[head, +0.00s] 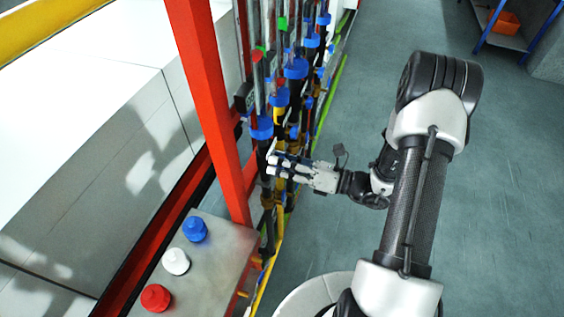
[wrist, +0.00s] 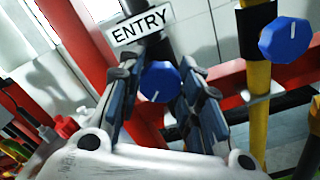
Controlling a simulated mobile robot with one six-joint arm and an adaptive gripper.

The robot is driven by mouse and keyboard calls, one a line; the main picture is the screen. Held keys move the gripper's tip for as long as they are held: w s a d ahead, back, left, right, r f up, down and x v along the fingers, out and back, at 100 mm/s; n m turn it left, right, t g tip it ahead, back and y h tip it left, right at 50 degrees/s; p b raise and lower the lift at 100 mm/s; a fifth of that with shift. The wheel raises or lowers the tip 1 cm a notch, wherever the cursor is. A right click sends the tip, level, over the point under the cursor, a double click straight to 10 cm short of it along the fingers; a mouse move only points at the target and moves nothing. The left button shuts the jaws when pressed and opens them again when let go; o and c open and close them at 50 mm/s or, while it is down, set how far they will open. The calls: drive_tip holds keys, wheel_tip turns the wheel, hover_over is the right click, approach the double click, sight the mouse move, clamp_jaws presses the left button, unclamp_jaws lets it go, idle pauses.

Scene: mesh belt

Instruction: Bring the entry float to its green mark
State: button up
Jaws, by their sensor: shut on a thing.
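In the wrist view a white sign reading ENTRY (wrist: 140,24) is on a dark upright pipe. The line leans slightly from vertical. In the head view my gripper (head: 276,166) reaches left into the row of pipes and hides the knob. Upright gauge tubes with blue collars (head: 262,128) stand above it. I cannot make out the entry float or its green mark in either view.
A second blue knob (wrist: 285,40) is on a yellow pipe to the right. A red post (head: 215,110) stands left of the pipes. A grey panel (head: 205,270) carries blue, white and red buttons. The floor (head: 480,180) right of the pipes is clear.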

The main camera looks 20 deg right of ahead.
drive_tip(key=o, duration=1.1)
drive_tip(key=v, duration=1.2)
